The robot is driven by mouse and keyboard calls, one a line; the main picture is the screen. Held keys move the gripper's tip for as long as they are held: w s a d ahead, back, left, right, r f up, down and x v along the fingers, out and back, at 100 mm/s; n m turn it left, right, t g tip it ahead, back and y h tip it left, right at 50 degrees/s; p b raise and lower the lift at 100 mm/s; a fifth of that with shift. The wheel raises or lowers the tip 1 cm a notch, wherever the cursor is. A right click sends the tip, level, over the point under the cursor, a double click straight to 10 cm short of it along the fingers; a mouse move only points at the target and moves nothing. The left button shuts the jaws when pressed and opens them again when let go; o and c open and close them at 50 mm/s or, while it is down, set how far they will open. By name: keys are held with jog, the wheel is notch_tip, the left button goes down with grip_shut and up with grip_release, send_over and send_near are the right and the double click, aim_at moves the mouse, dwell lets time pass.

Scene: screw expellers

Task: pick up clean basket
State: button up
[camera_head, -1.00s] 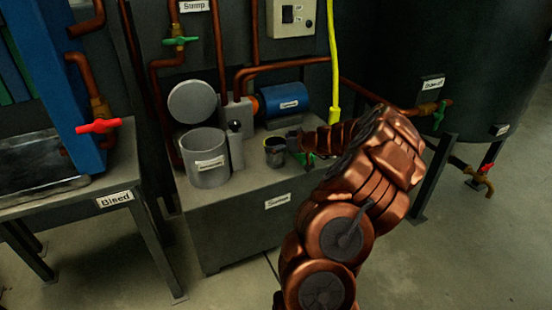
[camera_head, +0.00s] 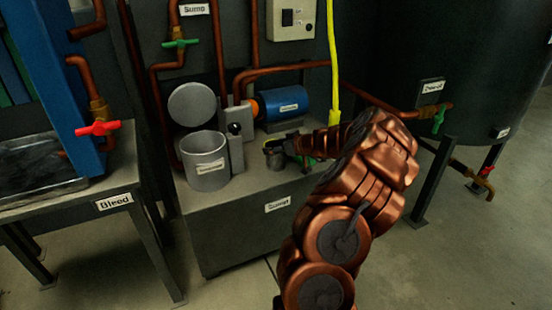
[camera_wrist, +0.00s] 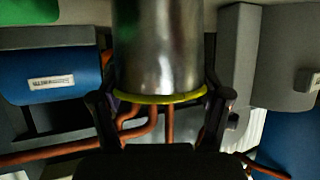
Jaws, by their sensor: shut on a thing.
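The basket is a shiny metal cylinder (camera_wrist: 158,45) with a yellow rim, filling the upper middle of the wrist view. My gripper (camera_wrist: 160,101) has one finger on each side of the rim and is shut on it. In the head view the basket (camera_head: 274,158) is small and dark, over the right part of the grey bench top. There my gripper (camera_head: 290,147) reaches it from the right, partly hidden by my arm. I cannot tell whether the basket's bottom touches the bench.
An open grey strainer pot (camera_head: 206,172) stands left of the basket, its round lid (camera_head: 192,104) raised behind. A blue motor (camera_head: 281,103) and copper pipes are close behind. A yellow hose (camera_head: 331,60) hangs at the right.

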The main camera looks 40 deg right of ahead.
jog(key=shift+r+p, duration=0.35)
jog(key=shift+r, duration=0.2)
jog(key=s+a+r+p, duration=0.3)
jog(key=s+a+p, duration=0.1)
jog(key=s+a, duration=0.6)
jog(key=shift+s+a+r, duration=0.25)
jog(key=shift+s+r, duration=0.15)
jog(key=shift+s, duration=0.65)
